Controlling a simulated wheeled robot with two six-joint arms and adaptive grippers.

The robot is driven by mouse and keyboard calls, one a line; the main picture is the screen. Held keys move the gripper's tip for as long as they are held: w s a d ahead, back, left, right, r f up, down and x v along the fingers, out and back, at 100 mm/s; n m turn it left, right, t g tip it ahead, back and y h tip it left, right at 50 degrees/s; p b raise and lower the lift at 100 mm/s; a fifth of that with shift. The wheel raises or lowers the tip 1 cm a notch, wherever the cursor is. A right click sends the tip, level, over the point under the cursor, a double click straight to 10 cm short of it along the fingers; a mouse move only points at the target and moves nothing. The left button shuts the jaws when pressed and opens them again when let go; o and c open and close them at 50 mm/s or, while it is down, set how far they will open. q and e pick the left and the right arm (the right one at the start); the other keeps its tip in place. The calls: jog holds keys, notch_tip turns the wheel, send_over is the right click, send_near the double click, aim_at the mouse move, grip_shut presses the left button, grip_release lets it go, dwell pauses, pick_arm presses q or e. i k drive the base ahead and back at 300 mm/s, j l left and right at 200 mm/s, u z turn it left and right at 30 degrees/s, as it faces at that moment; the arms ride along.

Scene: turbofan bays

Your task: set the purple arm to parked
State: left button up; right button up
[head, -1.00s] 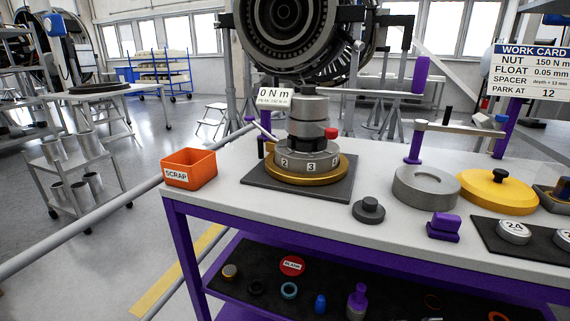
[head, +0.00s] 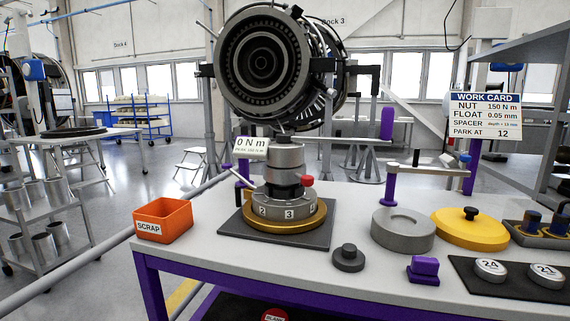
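A grey bar (head: 340,142) runs right from the top of a stacked grey column (head: 284,160), with an upright purple grip (head: 387,123) at its end. A second grey arm (head: 425,169) on a purple post (head: 391,187) reaches right above the bench, with a black knob and a blue part near its far end. I cannot tell for sure which is the purple arm. The column's grey base ring (head: 285,207) shows numbers 2 and 3 and stands on a gold ring. The work card (head: 486,117) reads "PARK AT 12". Neither of my grippers is in view.
On the white bench (head: 210,270) are an orange SCRAP bin (head: 163,220), a dark knobbed disc (head: 348,258), a grey ring (head: 403,230), a yellow disc (head: 470,229), a purple block (head: 424,268) and a dark mat with numbered pucks (head: 490,270).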

aim_at(277, 155)
jog(key=i+j+z, duration=0.15)
jog(key=j+z, duration=0.2)
jog(key=i+j+z, duration=0.1)
jog(key=j+z, duration=0.2)
jog(key=j, duration=0.2)
jog(key=i+j+z, duration=0.1)
jog(key=j+z, duration=0.25)
jog(key=j, duration=0.15)
